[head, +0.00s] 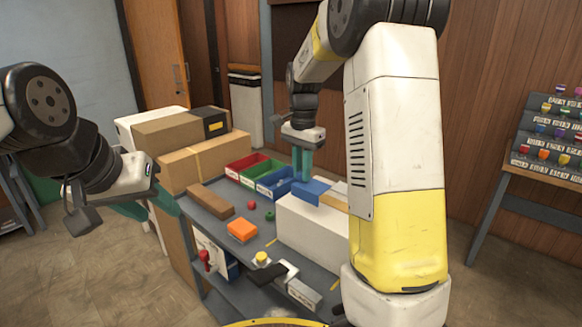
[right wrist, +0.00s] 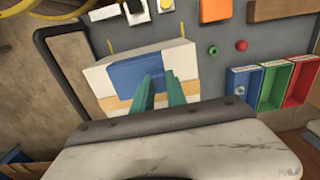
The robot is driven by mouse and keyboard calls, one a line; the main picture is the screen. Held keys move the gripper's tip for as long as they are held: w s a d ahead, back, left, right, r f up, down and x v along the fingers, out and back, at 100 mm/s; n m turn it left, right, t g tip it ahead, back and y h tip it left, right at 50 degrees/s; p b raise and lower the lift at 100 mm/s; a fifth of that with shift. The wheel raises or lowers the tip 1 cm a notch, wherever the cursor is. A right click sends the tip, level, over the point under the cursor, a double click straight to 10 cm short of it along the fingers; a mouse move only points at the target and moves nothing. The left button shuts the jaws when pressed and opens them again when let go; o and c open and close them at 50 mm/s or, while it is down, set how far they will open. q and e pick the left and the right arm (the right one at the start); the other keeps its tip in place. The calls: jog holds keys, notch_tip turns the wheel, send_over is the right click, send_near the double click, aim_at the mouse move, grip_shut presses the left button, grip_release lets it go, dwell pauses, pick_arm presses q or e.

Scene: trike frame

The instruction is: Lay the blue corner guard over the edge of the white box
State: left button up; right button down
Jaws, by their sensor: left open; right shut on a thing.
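The blue corner guard (head: 311,190) is between the teal fingers of my right gripper (head: 302,172), which is shut on it. The guard is at the top of the white box (head: 308,232), near its left end in the head view. In the right wrist view the guard (right wrist: 136,73) covers part of the white box (right wrist: 180,57), ahead of my right fingertips (right wrist: 160,82). I cannot tell whether it rests on the box or hovers just above. My left gripper (head: 145,208) is open and empty, off the left side of the table.
Green, red and blue bins (head: 272,182) stand behind the box. A brown block (head: 208,201), an orange block (head: 242,230) and small red and green pieces lie left of it. Cardboard boxes (head: 205,162) stand at the back left. My right arm hides the box's right end.

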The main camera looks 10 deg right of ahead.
jog(key=shift+f, duration=4.5)
jog(key=c, duration=1.3)
grip_release()
jog(key=shift+o, duration=0.2)
jog(key=shift+r, duration=3.9)
jog(key=shift+s, duration=0.1)
